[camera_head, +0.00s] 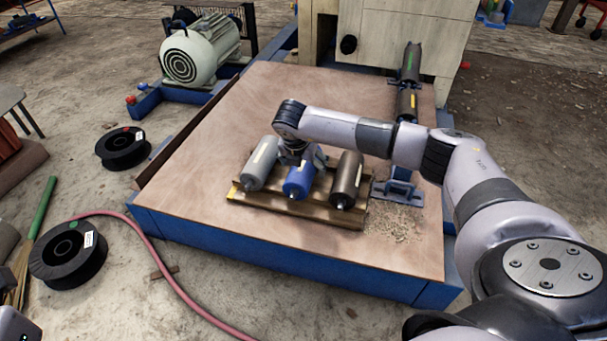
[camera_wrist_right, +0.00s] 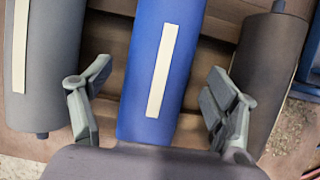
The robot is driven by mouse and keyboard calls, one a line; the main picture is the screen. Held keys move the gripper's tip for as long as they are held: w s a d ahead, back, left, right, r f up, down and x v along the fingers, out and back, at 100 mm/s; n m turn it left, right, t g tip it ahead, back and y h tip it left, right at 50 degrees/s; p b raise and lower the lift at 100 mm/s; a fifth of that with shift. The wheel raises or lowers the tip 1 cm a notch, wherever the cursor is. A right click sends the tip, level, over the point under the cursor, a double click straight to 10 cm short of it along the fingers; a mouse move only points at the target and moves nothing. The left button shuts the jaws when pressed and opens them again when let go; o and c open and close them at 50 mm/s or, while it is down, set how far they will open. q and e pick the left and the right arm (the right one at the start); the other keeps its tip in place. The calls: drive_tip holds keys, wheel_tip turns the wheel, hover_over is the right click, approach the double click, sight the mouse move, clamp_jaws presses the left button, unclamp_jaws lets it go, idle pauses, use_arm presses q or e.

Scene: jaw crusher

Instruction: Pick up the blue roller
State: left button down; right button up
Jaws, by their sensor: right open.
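The blue roller (camera_head: 299,181) lies in a wooden cradle (camera_head: 290,209) on the platform, between a grey roller (camera_head: 261,164) and a dark brown roller (camera_head: 346,180). My right gripper (camera_head: 302,160) is over the far part of the blue roller and hides some of it. In the right wrist view the blue roller (camera_wrist_right: 158,75) with its pale label strip runs between the two open fingers of my right gripper (camera_wrist_right: 157,95). There are gaps on both sides, and the fingers stand close to the grey roller (camera_wrist_right: 45,70) and the dark roller (camera_wrist_right: 268,75).
The wooden-topped platform (camera_head: 215,180) has a blue edge and free room left of the cradle. A blue bracket (camera_head: 399,190) and debris lie to the right. A beige machine (camera_head: 395,35) and a motor (camera_head: 200,50) stand behind. A red hose (camera_head: 150,240) runs along the floor.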

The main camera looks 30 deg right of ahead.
drive_tip(key=b+x, duration=0.1)
drive_tip(key=x, duration=0.2)
drive_tip(key=shift+a, duration=0.1)
drive_tip(key=shift+c, duration=0.2)
clamp_jaws()
drive_tip(key=shift+w+r, duration=0.1)
drive_tip(key=shift+r, duration=0.05)
idle(0.8)
